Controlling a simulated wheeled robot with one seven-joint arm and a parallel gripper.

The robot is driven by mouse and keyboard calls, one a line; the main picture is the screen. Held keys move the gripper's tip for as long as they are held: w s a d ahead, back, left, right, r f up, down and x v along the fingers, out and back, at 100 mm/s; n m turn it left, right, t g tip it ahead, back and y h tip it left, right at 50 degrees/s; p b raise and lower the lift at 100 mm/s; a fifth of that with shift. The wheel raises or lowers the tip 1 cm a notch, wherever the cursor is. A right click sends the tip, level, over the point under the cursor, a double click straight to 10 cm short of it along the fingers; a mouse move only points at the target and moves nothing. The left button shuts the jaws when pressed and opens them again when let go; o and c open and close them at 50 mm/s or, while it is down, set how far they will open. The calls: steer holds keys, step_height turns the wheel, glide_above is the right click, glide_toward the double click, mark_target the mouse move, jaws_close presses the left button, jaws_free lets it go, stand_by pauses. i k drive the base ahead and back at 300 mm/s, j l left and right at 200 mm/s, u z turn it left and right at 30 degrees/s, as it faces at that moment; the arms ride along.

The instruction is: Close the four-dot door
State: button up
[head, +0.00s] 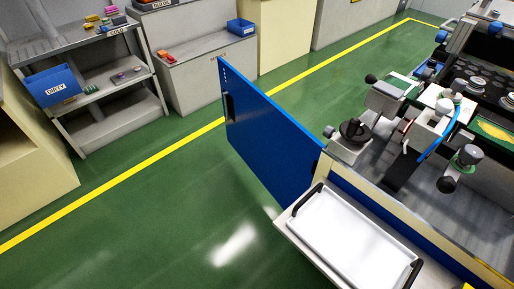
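A blue door (268,135) stands open in the head view. It swings out from the front of the machine cabinet on the right, over the green floor. A few small white marks show near its top outer corner, too small to count. A dark handle (230,106) sits near its outer edge. The door's inner edge meets the cabinet near the cream post (321,168). My gripper is not in view.
A white tray with black handles (350,235) lies in front of the cabinet, right of the door. Knobbed fixtures (358,130) stand on the bench. A grey shelf with a blue bin (52,86) stands back left. The floor (150,215) left of the door is clear.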

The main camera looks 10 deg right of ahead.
mark_target(284, 155)
steer(key=i+j+z, duration=0.15)
steer(key=i+j, duration=1.2)
steer(key=i+j+z, duration=0.15)
steer(key=i+j, duration=1.3)
steer(key=j, duration=0.1)
